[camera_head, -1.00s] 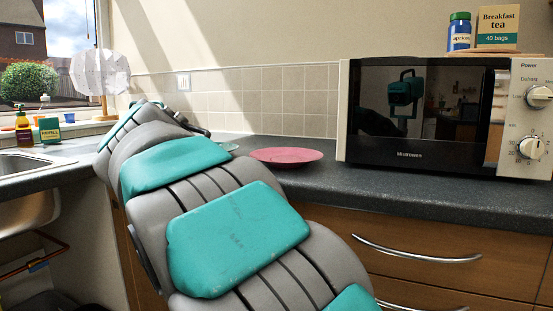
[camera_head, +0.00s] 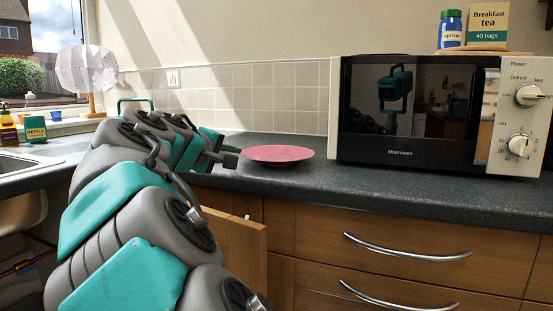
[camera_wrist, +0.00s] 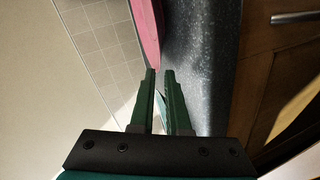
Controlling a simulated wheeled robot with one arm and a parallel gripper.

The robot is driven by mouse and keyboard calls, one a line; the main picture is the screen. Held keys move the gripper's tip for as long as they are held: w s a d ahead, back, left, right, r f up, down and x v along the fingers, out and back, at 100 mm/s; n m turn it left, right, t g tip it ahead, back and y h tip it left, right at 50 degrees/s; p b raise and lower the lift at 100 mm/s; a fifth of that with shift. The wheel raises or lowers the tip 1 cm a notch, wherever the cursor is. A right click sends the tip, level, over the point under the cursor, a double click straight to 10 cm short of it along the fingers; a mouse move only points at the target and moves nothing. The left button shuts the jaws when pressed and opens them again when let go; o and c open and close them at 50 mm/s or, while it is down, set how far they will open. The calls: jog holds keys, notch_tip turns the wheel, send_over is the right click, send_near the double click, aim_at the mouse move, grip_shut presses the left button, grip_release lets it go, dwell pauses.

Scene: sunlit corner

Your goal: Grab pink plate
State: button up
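The pink plate (camera_head: 278,154) lies flat on the dark worktop, left of the microwave. In the wrist view its edge (camera_wrist: 148,30) shows at the top, just beyond my fingertips. My gripper (camera_head: 234,156) is at about plate height, just left of the plate, with its fingers pointing towards the rim. In the wrist view my gripper (camera_wrist: 160,72) has its two dark green fingers a small gap apart, with nothing held between the tips. The fingertips look close to the rim but apart from it.
The microwave (camera_head: 420,115) stands right of the plate, with a tea box (camera_head: 488,25) and a blue jar (camera_head: 450,29) on top. A tiled wall (camera_head: 270,105) is behind. A lamp (camera_head: 87,70) and sink (camera_head: 15,162) are left. Worktop (camera_head: 400,187) in front is clear.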

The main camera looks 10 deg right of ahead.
aim_at(242, 155)
jog(key=x, duration=0.5)
grip_shut()
dwell(1.6)
